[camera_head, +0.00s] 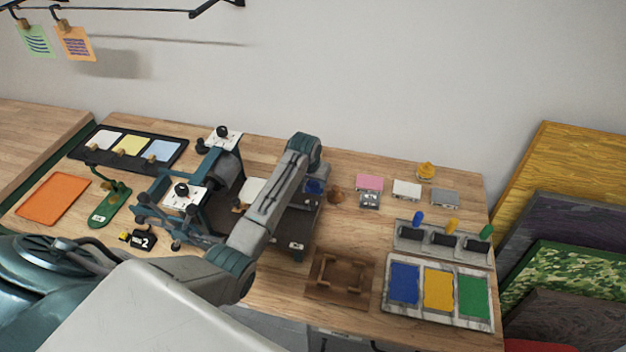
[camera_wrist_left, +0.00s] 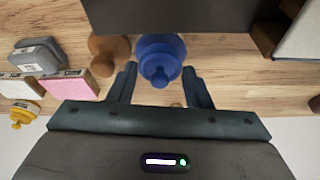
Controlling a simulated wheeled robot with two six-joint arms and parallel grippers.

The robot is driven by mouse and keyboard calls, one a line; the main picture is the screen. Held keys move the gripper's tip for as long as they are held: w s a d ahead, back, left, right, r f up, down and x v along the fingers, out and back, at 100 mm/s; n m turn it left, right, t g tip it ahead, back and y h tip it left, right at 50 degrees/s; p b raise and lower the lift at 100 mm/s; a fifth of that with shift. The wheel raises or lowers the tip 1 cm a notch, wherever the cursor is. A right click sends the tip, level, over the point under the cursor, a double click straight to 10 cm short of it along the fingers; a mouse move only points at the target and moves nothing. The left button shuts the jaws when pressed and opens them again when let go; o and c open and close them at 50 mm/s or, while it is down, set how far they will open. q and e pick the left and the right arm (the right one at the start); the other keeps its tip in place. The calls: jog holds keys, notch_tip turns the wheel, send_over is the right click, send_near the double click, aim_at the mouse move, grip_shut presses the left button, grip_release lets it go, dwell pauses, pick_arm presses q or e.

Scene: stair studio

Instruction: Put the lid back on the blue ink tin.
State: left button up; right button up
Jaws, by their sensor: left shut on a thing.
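The blue ink tin and its lid show as one blue round shape with a knob (camera_wrist_left: 160,62) in the wrist view. In the head view the blue (camera_head: 314,187) shows small, partly covered by my left arm. My left gripper (camera_wrist_left: 160,82) has one finger on each side of the blue knobbed lid and is shut on it. I cannot tell whether the lid sits on the tin or is held just above it. My right gripper is in neither view.
A round brown wooden piece (camera_head: 335,194) stands close beside the blue. A dark press (camera_head: 229,167) is left of it. Pink (camera_head: 369,183), white (camera_head: 407,190) and grey (camera_head: 445,198) blocks and a yellow tin (camera_head: 426,171) stand right. A wooden frame (camera_head: 318,290) lies in front.

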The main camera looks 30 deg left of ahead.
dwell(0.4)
pick_arm(q)
jog(key=o, duration=1)
jog(key=shift+o, duration=0.6)
jog(key=o, duration=0.4)
jog(key=shift+r, duration=3.45)
grip_shut()
